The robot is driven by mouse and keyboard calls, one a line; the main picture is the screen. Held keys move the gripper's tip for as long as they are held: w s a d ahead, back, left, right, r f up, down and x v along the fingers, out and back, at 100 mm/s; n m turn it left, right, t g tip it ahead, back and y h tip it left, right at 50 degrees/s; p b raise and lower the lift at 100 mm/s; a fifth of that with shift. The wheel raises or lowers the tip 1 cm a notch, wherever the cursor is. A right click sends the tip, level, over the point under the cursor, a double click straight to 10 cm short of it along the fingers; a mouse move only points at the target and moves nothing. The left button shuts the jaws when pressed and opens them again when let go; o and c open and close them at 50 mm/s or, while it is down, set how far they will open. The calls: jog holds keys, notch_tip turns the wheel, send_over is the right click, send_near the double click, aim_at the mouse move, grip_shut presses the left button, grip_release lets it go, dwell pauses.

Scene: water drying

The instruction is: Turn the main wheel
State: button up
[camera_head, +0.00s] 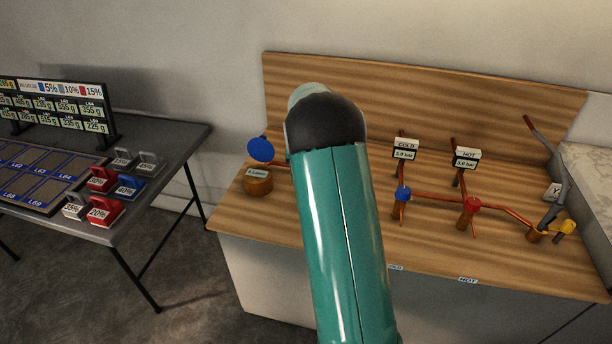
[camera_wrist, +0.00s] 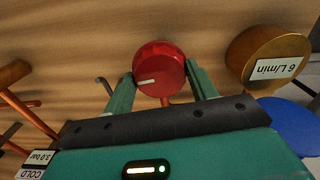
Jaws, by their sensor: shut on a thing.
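A round red wheel (camera_wrist: 158,68) with a white mark on its face sits between the two fingers of my gripper (camera_wrist: 160,73) in the wrist view. The fingers are closed on its left and right sides. It appears to be the main wheel, though no label on it shows. In the head view my teal arm hides both the gripper and this wheel. The white mark points to the left in the wrist view.
In the head view, a blue valve (camera_head: 402,194), a red valve (camera_head: 472,206) and a yellow handle (camera_head: 566,227) stand along the copper pipes.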

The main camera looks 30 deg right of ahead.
jog(key=shift+r, duration=0.1)
jog(key=o, duration=0.9)
jog(key=shift+o, duration=0.5)
notch_tip(320, 180, up, 14)
